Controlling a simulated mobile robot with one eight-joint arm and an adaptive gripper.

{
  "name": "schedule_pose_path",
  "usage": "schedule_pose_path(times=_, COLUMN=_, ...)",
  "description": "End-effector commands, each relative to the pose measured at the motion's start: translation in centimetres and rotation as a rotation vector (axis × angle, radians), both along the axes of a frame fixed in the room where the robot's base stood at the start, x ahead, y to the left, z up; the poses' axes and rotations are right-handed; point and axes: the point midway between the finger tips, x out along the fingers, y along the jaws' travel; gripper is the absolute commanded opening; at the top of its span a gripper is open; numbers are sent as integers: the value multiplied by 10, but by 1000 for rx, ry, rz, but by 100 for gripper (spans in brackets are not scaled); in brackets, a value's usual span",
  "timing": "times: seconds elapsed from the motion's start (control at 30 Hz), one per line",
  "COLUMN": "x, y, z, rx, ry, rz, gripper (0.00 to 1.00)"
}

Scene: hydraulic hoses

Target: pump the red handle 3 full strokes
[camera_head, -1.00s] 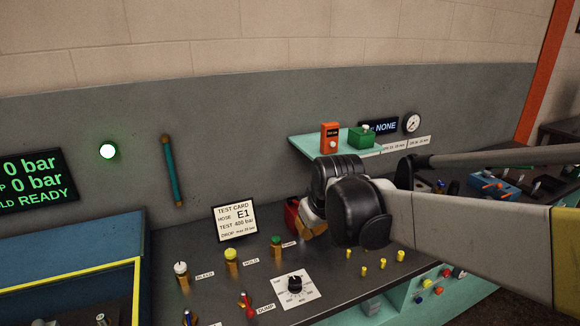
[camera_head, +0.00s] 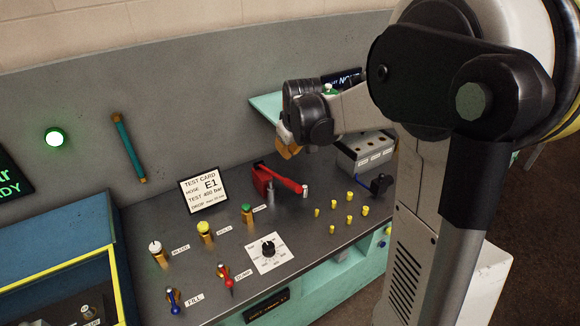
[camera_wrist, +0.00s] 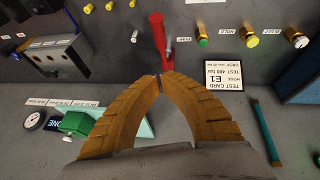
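The red handle (camera_head: 283,178) slopes down from the red pump body (camera_head: 262,182) toward the front right of the bench top. In the wrist view the handle (camera_wrist: 156,40) points away from the fingertips, and its lower end and the pump body are partly hidden behind them. My gripper (camera_head: 290,150) is above and behind the pump in the head view, apart from the handle as far as I can see. In the wrist view its two orange-brown fingers (camera_wrist: 160,80) curve together with their tips meeting and nothing visible between them.
Green, yellow and white-topped knobs, a dial (camera_head: 268,249) and two small levers stand left of the pump. Several yellow pegs (camera_head: 350,196) and a grey box (camera_head: 366,152) are to its right. A teal shelf (camera_head: 266,107) is near my gripper.

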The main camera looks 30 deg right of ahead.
Motion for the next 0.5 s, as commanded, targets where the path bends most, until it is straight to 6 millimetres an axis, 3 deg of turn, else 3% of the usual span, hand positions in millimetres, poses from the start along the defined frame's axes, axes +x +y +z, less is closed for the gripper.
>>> schedule_pose_path(times=0.5, x=42, y=-12, z=-88, rx=0, ry=0, rz=0, gripper=0)
